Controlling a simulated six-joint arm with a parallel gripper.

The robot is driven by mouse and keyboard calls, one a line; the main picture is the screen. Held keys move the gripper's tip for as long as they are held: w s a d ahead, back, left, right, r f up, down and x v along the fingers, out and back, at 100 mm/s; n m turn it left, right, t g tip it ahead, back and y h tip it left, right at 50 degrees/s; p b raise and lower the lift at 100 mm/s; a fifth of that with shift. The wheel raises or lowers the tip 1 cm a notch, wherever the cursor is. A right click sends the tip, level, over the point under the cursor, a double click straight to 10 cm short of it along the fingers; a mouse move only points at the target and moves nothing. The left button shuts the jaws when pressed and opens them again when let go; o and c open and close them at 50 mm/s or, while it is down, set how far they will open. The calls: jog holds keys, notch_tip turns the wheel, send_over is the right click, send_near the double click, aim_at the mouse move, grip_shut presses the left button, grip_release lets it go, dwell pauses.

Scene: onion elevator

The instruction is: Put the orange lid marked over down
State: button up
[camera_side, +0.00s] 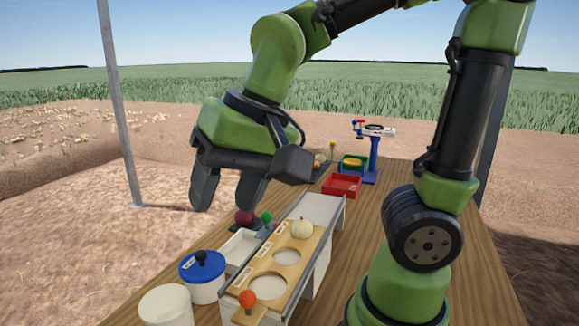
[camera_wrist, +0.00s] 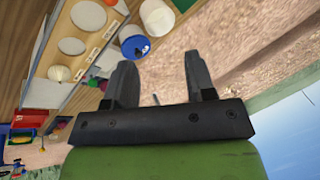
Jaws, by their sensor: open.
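I cannot make out for sure a lid marked over. An orange-yellow piece (camera_side: 353,162) lies in the green tray at the back, too small to identify. An orange knob (camera_side: 247,299) stands at the near end of the wooden gauge board. A blue lid with a dark knob (camera_side: 202,262) sits on a white tub at the front left; this lid also shows in the wrist view (camera_wrist: 135,47). My gripper (camera_side: 223,203) is open and empty, raised above the left side of the table. Its two fingers also show apart in the wrist view (camera_wrist: 161,62).
The wooden gauge board (camera_side: 262,265) has round holes, with a pale onion (camera_side: 301,229) on its far part. A purple onion (camera_side: 244,217), a green knob (camera_side: 266,217) and a red tray (camera_side: 342,186) lie further back. The table's right side is clear.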

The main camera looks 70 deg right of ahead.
jog(key=s+d+r+n+t, duration=0.2)
jog(key=s+d+t, duration=0.1)
jog(key=s, duration=0.3)
jog(key=shift+s+d+r, duration=0.15)
jog(key=shift+d+r, duration=0.05)
jog(key=shift+d, duration=0.25)
